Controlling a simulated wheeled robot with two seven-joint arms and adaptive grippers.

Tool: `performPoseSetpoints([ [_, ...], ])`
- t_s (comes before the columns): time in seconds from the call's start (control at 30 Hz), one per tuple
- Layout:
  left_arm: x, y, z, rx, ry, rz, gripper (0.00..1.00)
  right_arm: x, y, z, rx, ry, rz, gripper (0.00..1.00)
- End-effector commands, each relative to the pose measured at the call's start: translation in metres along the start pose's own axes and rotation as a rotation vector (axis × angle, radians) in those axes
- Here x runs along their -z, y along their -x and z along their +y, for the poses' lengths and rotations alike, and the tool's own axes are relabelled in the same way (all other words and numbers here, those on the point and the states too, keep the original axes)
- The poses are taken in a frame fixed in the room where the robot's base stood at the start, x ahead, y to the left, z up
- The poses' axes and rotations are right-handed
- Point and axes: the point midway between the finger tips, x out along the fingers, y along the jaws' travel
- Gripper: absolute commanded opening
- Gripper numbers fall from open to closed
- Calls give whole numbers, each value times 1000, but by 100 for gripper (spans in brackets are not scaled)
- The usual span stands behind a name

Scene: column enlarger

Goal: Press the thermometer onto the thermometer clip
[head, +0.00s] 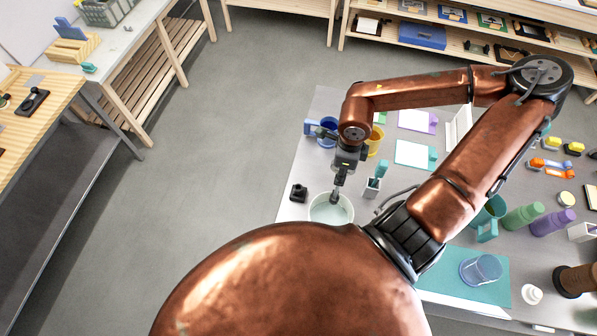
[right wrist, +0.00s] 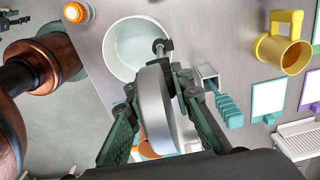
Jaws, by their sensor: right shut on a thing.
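The thermometer (right wrist: 157,110) is a silver disc seen nearly edge-on in the right wrist view. My right gripper (right wrist: 158,85) is shut on it, a finger on either side; the gripper also shows in the head view (head: 336,196), over the white basin (head: 345,213). A small dark piece (right wrist: 162,46) at the basin's near rim, just past the disc, looks like the thermometer clip; I cannot tell whether the stem touches it. A dark shape at the top left of the right wrist view may be my left gripper (right wrist: 14,20), but its fingers are unclear.
A small white holder (head: 372,188) with a teal-handled tool stands right of the basin, and a black object (head: 298,192) stands left of it. A yellow mug (head: 375,143) and a blue mug (head: 327,131) are behind. My copper arm hides the table's near side.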

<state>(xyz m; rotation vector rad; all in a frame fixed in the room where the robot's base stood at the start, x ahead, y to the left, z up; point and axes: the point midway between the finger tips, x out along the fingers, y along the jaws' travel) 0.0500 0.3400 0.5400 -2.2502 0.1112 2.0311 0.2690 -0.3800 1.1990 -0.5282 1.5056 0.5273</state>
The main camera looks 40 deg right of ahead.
Motion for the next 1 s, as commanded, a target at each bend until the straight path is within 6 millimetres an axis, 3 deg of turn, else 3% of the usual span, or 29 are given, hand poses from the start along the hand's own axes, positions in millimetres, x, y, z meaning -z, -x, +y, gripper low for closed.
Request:
performPoseSetpoints([
  [1.0, -2, -19, 1, 0, 0, -1, 40, 0, -20, 0, 0, 0, 0, 0],
])
